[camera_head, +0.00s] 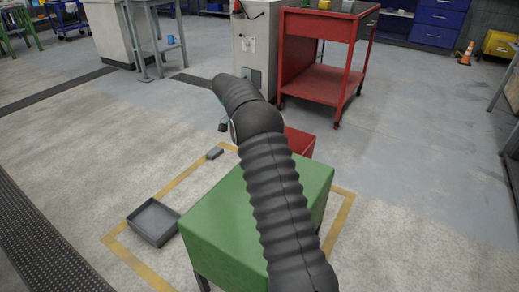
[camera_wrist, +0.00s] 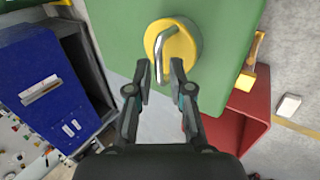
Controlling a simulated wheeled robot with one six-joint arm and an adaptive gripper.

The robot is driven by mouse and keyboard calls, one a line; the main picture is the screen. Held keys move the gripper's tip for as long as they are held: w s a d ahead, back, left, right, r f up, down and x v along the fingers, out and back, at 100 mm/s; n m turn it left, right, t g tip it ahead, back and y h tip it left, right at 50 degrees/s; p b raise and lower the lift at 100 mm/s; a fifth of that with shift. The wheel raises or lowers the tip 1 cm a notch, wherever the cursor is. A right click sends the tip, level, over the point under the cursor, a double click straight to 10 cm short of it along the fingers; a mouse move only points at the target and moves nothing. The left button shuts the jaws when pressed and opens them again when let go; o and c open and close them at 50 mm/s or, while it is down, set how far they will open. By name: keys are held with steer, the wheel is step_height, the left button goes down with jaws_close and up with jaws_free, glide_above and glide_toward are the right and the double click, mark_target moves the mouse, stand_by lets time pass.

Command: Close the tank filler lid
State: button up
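A round yellow lid (camera_wrist: 186,38) with a bent metal handle (camera_wrist: 158,52) shows on the green body (camera_wrist: 225,30) in the wrist view. I cannot tell from this angle whether the lid is fully seated. My gripper (camera_wrist: 159,70) is open, with its two fingers apart on either side of the handle's free end. I cannot tell whether either finger touches it. In the head view the green body (camera_head: 212,235) stands on the floor, but my dark arm hides the lid and most of my gripper.
A red box (camera_head: 301,142) adjoins the green body; it also shows in the wrist view (camera_wrist: 238,122). A grey tray (camera_head: 154,221) lies on the floor. A red cart (camera_head: 322,85) stands behind. Open floor is at right.

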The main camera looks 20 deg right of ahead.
steer(key=shift+v, duration=2.25)
